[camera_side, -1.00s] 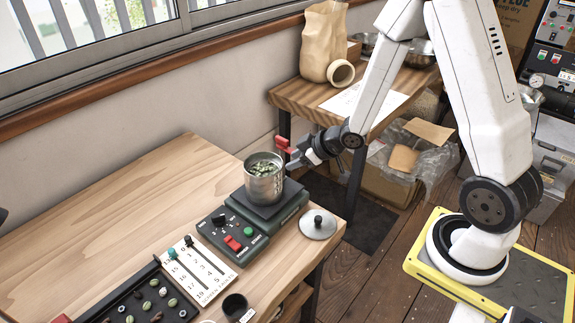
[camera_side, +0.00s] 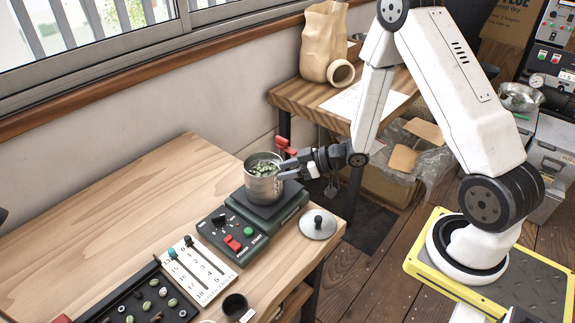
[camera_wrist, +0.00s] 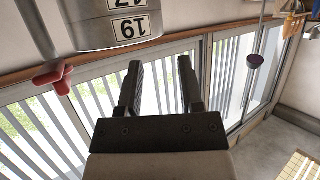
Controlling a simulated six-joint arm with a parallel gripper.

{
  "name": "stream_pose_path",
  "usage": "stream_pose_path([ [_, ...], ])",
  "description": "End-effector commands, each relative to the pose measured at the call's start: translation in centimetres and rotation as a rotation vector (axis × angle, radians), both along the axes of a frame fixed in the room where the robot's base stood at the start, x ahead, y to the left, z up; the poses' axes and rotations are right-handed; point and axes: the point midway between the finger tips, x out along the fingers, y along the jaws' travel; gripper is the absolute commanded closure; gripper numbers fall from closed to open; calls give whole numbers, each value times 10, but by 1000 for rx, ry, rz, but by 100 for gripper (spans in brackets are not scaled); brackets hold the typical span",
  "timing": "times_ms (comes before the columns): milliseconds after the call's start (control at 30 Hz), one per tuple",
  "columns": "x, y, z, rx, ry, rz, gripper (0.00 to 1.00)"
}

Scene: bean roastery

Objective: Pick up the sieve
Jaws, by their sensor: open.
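A metal cylinder holding green beans (camera_side: 262,188) stands upright on the dark scale (camera_side: 285,207) in the side view. It is the likeliest sieve, but I cannot make out any mesh. My gripper (camera_side: 286,170) is at its right side, near its upper half; I cannot tell whether they touch. In the wrist view my gripper (camera_wrist: 160,85) has its two dark fingers apart with nothing between them.
A red part (camera_side: 287,147) is just behind my gripper. A numbered card (camera_side: 198,272) and a dark tray (camera_side: 140,302) are nearer. The table's left side is clear.

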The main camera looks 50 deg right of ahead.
Motion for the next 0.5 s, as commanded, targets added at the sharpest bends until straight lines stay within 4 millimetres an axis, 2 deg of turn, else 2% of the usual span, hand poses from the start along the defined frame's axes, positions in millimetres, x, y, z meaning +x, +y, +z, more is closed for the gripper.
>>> stream_pose_path([
  [500,16,12,-8,0,1,1,53],
])
